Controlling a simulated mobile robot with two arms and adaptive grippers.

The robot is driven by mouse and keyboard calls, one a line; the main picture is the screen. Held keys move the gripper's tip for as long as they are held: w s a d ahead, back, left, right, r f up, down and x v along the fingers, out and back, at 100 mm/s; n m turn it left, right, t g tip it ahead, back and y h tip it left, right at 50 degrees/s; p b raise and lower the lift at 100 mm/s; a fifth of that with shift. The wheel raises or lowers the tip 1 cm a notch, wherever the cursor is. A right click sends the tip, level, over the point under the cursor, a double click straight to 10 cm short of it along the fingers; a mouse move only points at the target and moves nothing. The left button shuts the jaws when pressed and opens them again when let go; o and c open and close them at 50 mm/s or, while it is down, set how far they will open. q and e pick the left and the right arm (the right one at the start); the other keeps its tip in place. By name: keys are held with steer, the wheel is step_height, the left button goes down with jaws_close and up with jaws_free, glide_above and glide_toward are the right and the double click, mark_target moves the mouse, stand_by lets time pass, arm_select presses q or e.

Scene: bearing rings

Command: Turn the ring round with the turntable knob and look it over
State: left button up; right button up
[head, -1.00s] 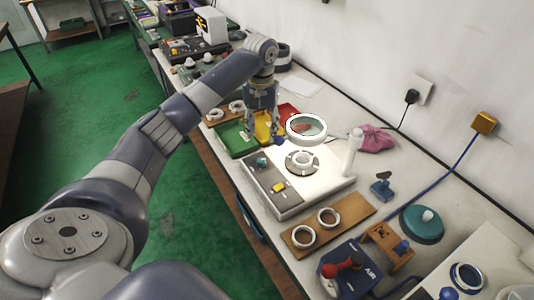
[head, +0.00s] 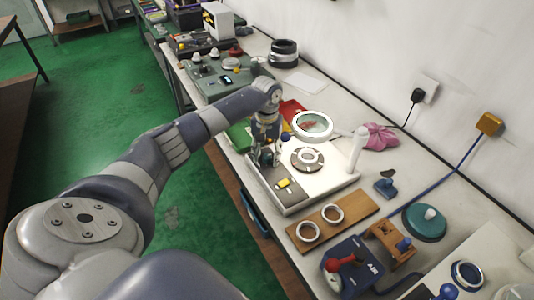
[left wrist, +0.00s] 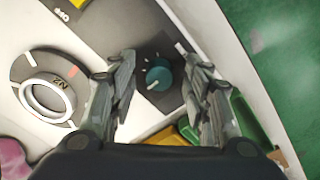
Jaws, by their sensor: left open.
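In the left wrist view the teal turntable knob (left wrist: 158,77) sits on a dark panel with dial marks around it. My left gripper (left wrist: 155,60) is open, with one finger on each side of the knob; I cannot tell if either touches it. In the head view my left gripper (head: 265,158) is over the inspection station and hides the knob. The pale ring (left wrist: 47,97) lies on the grey turntable (left wrist: 31,67), which has a red mark. In the head view the ring (head: 308,157) lies under the round magnifier (head: 312,125). My right gripper is not in view.
A yellow button (head: 284,183) is on the station's panel. A wooden board (head: 333,222) with two rings stands in front. Red (head: 292,112) and green (head: 238,136) trays lie behind my gripper. A pink cloth (head: 380,136) and white post (head: 357,150) are to the right.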

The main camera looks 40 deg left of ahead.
arm_select(q)
jaws_close()
steer(key=shift+r, duration=0.1)
